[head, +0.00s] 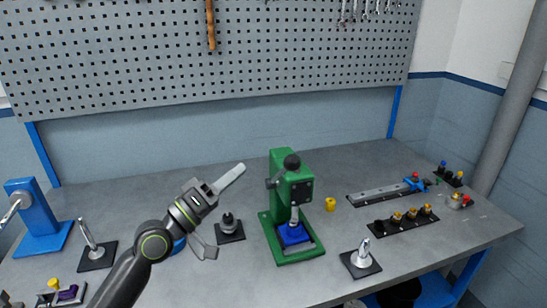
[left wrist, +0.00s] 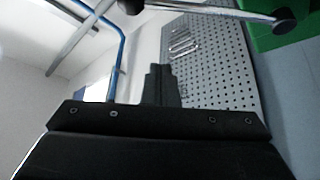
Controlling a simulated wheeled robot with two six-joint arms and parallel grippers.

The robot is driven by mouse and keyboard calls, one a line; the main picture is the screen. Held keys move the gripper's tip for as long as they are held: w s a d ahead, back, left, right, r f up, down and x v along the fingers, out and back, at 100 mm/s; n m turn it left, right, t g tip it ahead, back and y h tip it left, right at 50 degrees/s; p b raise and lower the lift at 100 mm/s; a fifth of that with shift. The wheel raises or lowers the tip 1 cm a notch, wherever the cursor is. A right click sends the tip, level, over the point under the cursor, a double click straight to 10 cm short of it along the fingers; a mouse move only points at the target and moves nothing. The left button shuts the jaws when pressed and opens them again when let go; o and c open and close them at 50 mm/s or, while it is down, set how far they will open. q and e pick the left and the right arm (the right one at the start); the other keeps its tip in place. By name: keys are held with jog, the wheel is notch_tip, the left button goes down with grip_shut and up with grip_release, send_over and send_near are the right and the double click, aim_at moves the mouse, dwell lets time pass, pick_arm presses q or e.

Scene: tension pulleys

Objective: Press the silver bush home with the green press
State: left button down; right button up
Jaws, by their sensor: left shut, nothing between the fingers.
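The green press (head: 304,188) stands on the bench right of the middle. A lever with a black knob (head: 291,161) is at its top. A blue block (head: 291,236) sits on its base, with a silver piece (head: 295,213) upright above it; I cannot tell whether this is the silver bush or the ram. My left gripper (head: 234,174) is shut and empty, left of the press head and apart from it. In the left wrist view, part of the green press (left wrist: 275,38) and a bar with a black knob (left wrist: 285,20) show at the top right. My right gripper is not in view.
A black stand (head: 229,228) is left of the press. A silver piece on a black plate (head: 362,258) is at the front right. A yellow cylinder (head: 330,204) stands right of the press. A black strip with several yellow-topped parts (head: 404,219) lies farther right. A blue fixture (head: 36,222) stands far left.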

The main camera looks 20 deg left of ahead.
pick_arm(q)
notch_tip(320, 180, up, 3)
jog(key=p, duration=0.3)
send_over(280, 175)
jog(key=s+a, duration=0.2)
jog(key=a, duration=0.1)
jog(key=d+f, duration=0.1)
jog(key=s+d+f+p, duration=0.1)
jog(key=shift+d+f, duration=0.25)
jog(key=shift+d, duration=0.05)
jog(key=shift+w, duration=0.1)
